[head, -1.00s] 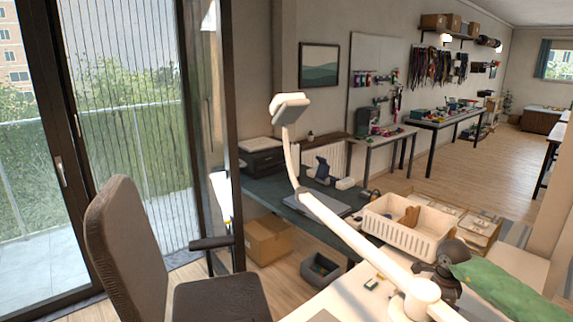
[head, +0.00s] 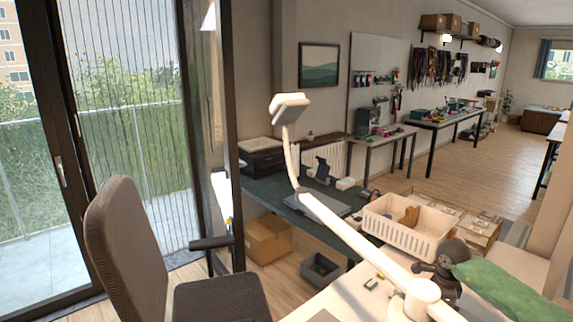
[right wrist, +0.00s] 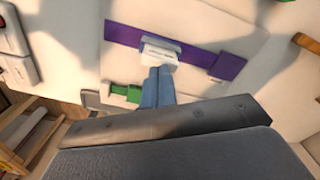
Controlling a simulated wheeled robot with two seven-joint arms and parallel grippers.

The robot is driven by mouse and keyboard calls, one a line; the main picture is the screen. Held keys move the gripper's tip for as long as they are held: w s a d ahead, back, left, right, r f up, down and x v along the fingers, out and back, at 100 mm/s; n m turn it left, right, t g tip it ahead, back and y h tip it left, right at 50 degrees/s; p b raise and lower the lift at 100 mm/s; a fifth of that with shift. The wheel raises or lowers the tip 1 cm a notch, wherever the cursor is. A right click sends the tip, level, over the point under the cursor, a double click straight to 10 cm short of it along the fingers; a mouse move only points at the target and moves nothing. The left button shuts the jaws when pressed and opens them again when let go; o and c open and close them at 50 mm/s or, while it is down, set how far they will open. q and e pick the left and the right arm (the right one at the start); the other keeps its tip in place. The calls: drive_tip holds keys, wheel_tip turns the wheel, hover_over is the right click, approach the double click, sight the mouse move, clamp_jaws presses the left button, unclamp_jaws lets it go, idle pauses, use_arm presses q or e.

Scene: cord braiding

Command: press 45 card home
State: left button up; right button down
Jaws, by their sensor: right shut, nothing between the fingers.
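My right gripper (right wrist: 158,73) is shut, with its two blue-grey fingers together. Its tips are at the near edge of a small white block (right wrist: 159,52) with faint print; I cannot tell whether they touch it. The block has a blue-grey top and sits across a purple strip (right wrist: 126,35) on a pale surface. The purple strip runs on to the right, to a darker purple piece (right wrist: 227,66). I cannot read a 45 or make out which thing is the card. Neither gripper is seen in the head view.
A green and white part (right wrist: 122,93) lies left of my fingers. In the head view, a white lamp arm (head: 350,235) crosses the pale table (head: 340,300). A white basket (head: 405,228), a dark figure (head: 447,270) and green cloth (head: 505,290) are at the right.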

drive_tip(key=shift+f+b, duration=0.95)
drive_tip(key=shift+f, duration=0.3)
idle(0.4)
idle(0.4)
wheel_tip(320, 180, up, 8)
drive_tip(key=p, duration=0.2)
idle(0.8)
